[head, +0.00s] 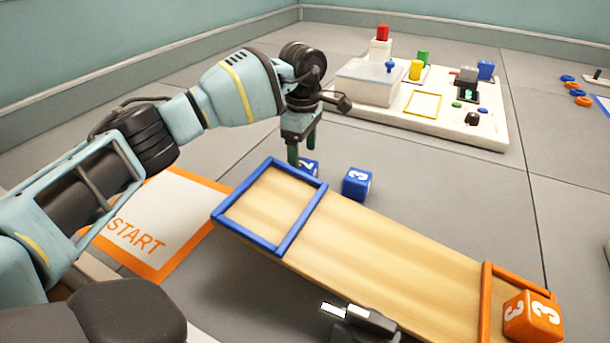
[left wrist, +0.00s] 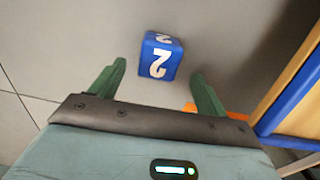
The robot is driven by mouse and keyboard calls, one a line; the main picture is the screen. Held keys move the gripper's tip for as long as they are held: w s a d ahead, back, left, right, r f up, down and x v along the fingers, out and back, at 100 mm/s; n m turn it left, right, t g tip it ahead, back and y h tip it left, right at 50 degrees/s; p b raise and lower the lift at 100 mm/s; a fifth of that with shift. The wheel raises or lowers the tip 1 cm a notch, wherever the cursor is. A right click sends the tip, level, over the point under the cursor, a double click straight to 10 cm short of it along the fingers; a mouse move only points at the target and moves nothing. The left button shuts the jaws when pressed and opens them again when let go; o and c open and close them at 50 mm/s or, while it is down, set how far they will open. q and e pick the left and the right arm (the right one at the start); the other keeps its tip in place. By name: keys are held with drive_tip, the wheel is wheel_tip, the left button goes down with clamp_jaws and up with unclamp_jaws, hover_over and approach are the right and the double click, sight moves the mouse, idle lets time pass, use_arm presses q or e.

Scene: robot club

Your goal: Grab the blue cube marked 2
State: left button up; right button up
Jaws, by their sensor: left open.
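The blue cube marked 2 (head: 310,169) is partly hidden in the head view, behind the blue-framed end of the wooden board and my left gripper. In the left wrist view the cube (left wrist: 161,57) shows its white 2 on two faces and lies on the grey floor. My left gripper (head: 302,151) points down close to the cube. In the left wrist view its two green fingers (left wrist: 158,72) are apart and empty, with the cube between and just beyond their tips. A dark part with white strips at the bottom of the head view may be my right gripper; its fingers cannot be made out.
A blue cube marked 3 (head: 357,184) stands just right of the 2 cube. The wooden board (head: 390,257) has a blue frame (head: 289,229) and an orange cube (head: 533,316). A START mat (head: 155,213) lies left. A white activity board (head: 440,128) is behind.

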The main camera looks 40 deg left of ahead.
sight(302, 164)
use_arm(q)
drive_tip(key=shift+a+f+b, duration=0.1)
drive_tip(key=shift+f+b, duration=0.85)
drive_tip(key=shift+f, duration=1.85)
drive_tip(key=shift+r, duration=0.1)
drive_tip(key=c, duration=1)
wheel_tip(302, 164, up, 10)
drive_tip(key=p, duration=0.3)
drive_tip(key=shift+c, duration=0.2)
